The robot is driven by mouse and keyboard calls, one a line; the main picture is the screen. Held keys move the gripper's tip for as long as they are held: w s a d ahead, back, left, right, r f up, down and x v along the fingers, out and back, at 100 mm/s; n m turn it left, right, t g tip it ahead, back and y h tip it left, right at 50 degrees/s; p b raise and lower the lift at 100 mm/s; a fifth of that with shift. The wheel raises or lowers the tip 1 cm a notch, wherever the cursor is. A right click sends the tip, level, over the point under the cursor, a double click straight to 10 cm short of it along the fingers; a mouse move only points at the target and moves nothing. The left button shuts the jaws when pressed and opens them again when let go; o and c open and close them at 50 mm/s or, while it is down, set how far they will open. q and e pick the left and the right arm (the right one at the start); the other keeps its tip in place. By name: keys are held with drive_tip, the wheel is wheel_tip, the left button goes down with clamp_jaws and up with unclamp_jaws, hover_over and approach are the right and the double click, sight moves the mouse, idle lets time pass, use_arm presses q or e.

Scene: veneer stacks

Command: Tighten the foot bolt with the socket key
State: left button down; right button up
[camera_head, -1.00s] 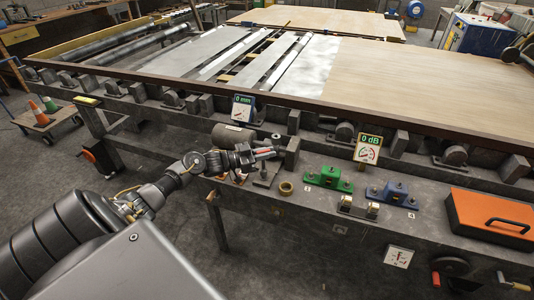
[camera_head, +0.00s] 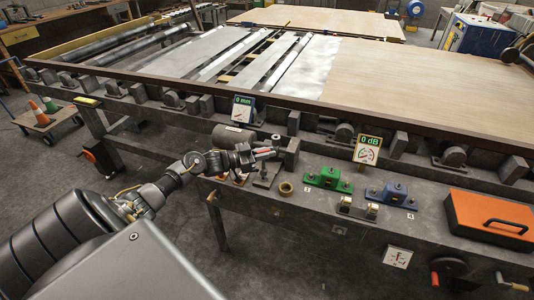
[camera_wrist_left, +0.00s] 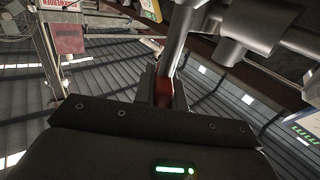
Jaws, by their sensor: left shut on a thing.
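My left gripper (camera_head: 262,156) is low over the front ledge of the machine bench, just in front of a grey motor. It is shut on the socket key, whose grey shaft (camera_wrist_left: 181,42) runs up from the jaws in the left wrist view, with a red part (camera_wrist_left: 162,90) between the fingers. In the head view the key is small and mostly hidden by the gripper. I cannot make out the foot bolt; the gripper covers the area by the motor's foot. My right gripper is not in view.
The grey motor (camera_head: 232,137) and a dark block (camera_head: 291,151) stand close to the gripper. To the right are a brass ring (camera_head: 285,188), a green bearing block (camera_head: 328,178), a blue one (camera_head: 393,193) and an orange case (camera_head: 490,217).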

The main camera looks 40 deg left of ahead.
use_arm(q)
drive_tip(key=shift+r+p, duration=2.15)
drive_tip(key=shift+r, duration=0.4)
drive_tip(key=shift+f, duration=0.1)
